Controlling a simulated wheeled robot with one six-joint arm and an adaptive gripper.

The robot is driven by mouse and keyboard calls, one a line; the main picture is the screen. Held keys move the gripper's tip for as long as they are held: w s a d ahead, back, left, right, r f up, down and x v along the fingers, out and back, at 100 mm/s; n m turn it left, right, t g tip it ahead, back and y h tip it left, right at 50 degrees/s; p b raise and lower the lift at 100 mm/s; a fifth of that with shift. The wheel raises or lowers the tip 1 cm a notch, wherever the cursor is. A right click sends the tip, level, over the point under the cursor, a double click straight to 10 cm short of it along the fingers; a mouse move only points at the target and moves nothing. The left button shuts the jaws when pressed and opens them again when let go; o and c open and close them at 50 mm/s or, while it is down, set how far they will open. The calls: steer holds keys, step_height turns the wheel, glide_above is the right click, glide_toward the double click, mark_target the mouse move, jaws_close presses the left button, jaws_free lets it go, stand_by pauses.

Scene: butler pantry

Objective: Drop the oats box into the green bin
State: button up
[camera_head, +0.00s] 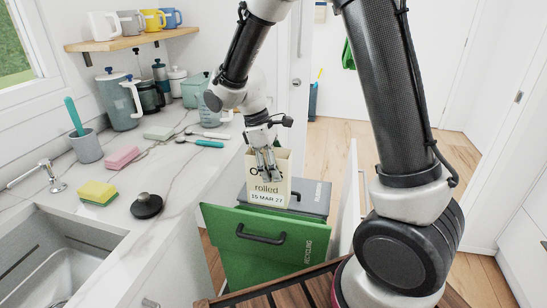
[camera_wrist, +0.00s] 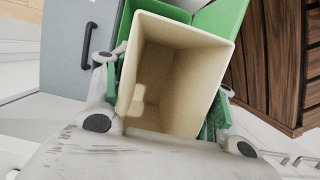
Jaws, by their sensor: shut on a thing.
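The green bin (camera_head: 285,258), marked "RECYCLING", has a dark handle on a green panel facing the camera. The box's lower end shows just behind the panel's top edge. Green also shows beyond the box in the wrist view (camera_wrist: 222,18). The bin's opening is hidden.
A grey bin (camera_head: 313,197) with a lid stands behind the green one. A marble counter (camera_head: 180,185) with a sink (camera_head: 60,255), sponges and a black stopper (camera_head: 146,205) lies left. A slatted wooden surface (camera_head: 290,290) is in front. Open wooden floor (camera_head: 335,150) lies behind.

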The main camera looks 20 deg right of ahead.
steer(key=shift+f, duration=0.75)
steer(key=o, duration=1)
steer(key=shift+o, duration=0.2)
steer(key=v, duration=1.2)
